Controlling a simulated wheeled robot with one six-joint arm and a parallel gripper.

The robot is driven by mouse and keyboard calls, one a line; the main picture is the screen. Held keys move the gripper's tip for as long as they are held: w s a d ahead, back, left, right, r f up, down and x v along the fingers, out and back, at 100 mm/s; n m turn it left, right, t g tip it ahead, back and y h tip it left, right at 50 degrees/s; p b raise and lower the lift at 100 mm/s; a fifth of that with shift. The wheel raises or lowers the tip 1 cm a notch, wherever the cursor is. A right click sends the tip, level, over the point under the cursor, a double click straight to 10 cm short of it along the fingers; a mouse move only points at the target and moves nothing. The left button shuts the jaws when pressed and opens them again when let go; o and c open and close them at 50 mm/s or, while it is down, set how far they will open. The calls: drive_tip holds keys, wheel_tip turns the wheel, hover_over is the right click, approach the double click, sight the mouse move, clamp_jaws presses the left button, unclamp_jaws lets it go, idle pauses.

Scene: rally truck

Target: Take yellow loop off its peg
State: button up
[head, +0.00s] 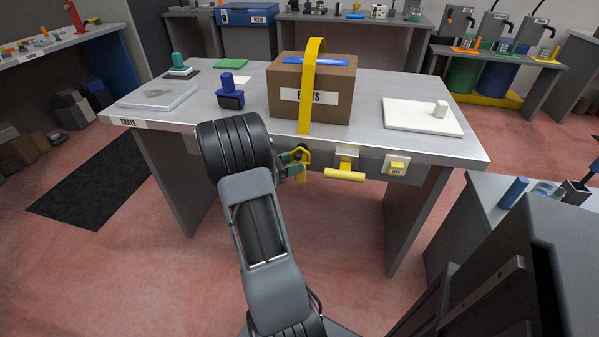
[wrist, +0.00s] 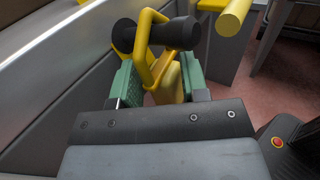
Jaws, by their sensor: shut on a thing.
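The yellow loop (wrist: 147,45) shows in the wrist view with its upper part passing across and around a dark peg (wrist: 178,33). In the head view my gripper (head: 297,163) is at the table's front panel, left of centre. The peg (head: 303,148) and the loop are small there and partly hidden by the fingers.
A yellow bar handle (head: 344,175) and a yellow switch (head: 397,166) sit right of my gripper on the table (head: 370,142) front. A cardboard box (head: 335,108) with a yellow strap (head: 308,85) stands above. A blue stamp (head: 230,92) stands left. Floor space in front is open.

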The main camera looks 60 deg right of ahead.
drive_tip(key=shift+s, duration=0.1)
drive_tip(key=shift+r+p, duration=0.25)
drive_tip(key=shift+p, duration=0.05)
clamp_jaws()
drive_tip(key=shift+r, duration=0.25)
drive_tip(key=shift+r+p, duration=0.35)
drive_tip(key=shift+p, duration=0.1)
drive_tip(key=s+a+p, duration=0.2)
drive_tip(key=a, duration=0.7)
drive_tip(key=shift+s+f, duration=0.25)
drive_tip(key=shift+s, duration=0.15)
drive_tip(key=shift+a, duration=0.1)
idle(0.6)
